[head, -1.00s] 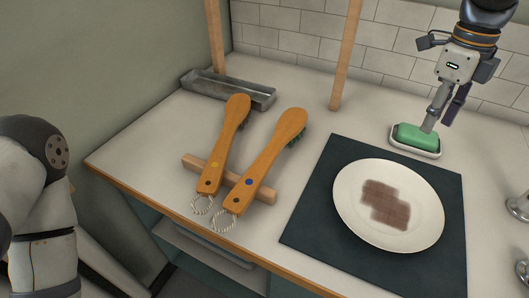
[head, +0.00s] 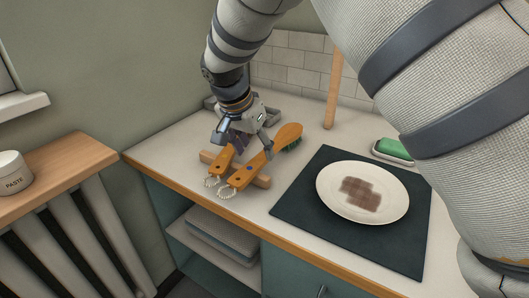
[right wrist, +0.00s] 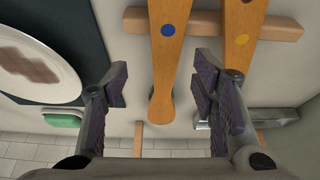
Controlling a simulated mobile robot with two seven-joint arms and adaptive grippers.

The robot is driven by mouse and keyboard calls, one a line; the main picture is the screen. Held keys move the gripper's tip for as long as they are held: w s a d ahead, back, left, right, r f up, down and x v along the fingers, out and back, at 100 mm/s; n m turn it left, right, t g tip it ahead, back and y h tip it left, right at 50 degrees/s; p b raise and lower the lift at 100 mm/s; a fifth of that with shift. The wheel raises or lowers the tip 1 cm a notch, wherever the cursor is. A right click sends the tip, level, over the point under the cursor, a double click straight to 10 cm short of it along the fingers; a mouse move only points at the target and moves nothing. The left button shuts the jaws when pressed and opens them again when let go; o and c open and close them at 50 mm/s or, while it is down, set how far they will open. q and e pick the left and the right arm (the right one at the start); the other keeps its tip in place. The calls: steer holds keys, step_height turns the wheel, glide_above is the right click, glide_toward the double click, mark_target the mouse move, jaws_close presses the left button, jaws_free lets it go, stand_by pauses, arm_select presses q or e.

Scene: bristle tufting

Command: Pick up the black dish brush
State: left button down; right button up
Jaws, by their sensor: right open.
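Two wooden-handled brushes lie side by side across a wooden rest (head: 263,182). My right gripper (head: 243,140) is open above the brushes. In the right wrist view (right wrist: 160,85), the blue-dot handle (right wrist: 170,60) lies between its fingers and the yellow-dot handle (right wrist: 240,50) lies outside the right finger. My left gripper is out of view.
A plate (head: 363,191) with a brown stain lies on a dark mat (head: 300,205). A green soap (head: 394,149) in a dish is at the back right. A wooden pole (head: 333,90) stands by the tiled wall. A paste jar (head: 12,173) is on the left ledge.

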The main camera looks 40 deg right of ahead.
mark_target(258, 159)
steer(key=x, duration=0.5)
steer(key=w+x, duration=0.1)
steer(key=x, duration=0.1)
steer(key=shift+d+f+b, duration=0.15)
steer(key=shift+f+b, duration=0.1)
steer(key=shift+b, duration=0.1)
steer(key=shift+r, duration=0.1)
jaws_close()
